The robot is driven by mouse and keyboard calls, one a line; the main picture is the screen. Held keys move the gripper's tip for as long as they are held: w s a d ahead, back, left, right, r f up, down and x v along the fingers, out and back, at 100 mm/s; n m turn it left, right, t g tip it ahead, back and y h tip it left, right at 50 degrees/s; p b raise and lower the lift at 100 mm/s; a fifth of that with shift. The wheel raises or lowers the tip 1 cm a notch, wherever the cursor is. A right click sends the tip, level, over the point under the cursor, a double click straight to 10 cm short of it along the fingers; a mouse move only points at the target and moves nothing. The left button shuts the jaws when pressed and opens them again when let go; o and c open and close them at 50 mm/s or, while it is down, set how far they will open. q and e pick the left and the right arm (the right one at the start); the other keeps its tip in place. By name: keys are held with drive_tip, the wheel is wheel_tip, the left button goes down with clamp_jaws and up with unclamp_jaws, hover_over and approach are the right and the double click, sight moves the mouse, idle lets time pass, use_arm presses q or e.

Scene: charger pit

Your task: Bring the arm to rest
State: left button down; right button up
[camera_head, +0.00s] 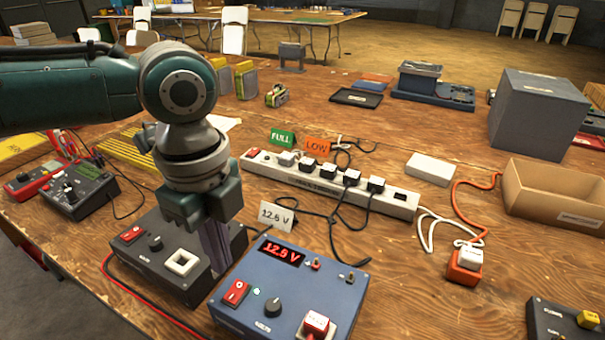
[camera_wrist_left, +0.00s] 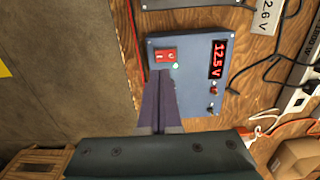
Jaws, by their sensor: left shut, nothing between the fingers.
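My left arm (camera_head: 70,88) comes in from the left in the head view. Its gripper (camera_head: 216,268) points down, shut and empty, beside the left edge of the blue power supply (camera_head: 345,300) and over the dark box's right side. In the wrist view the shut fingers (camera_wrist_left: 161,85) end just by the supply's red rocker switch (camera_wrist_left: 166,55); I cannot tell whether they touch it. The switch also shows in the head view (camera_head: 236,292). The supply's red display (camera_head: 282,254) is lit and reads about 12.5 V. My right gripper is not in view.
The dark box (camera_head: 150,262) with a white socket stands left of the supply. A power strip (camera_head: 330,184) with several plugs, a card (camera_head: 277,215) and loose cables lie behind. Meters (camera_head: 78,190) sit at left, a cardboard tray (camera_head: 555,195) at right. Bare wood is right of the supply.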

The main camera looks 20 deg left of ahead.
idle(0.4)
use_arm(q)
drive_tip(key=s+d+r+n+t+h+p, duration=0.1)
drive_tip(key=s+d+r+n+p, duration=0.1)
drive_tip(key=s+d+p, duration=0.3)
drive_tip(key=s+d+r+n+h+p, duration=0.1)
drive_tip(key=s+d+r+n+h, duration=0.15)
drive_tip(key=d, duration=0.45)
drive_tip(key=s+a+r+n+t+y+p, duration=0.3)
drive_tip(key=s+a+r+n+p, duration=0.3)
drive_tip(key=s+a+r+n, duration=0.45)
wheel_tip(320, 180, up, 36)
drive_tip(key=w+d+n+p, duration=0.1)
drive_tip(key=w+p, duration=0.1)
drive_tip(key=p, duration=3.4)
drive_tip(key=shift+d+n, duration=0.35)
drive_tip(key=shift+n, duration=0.05)
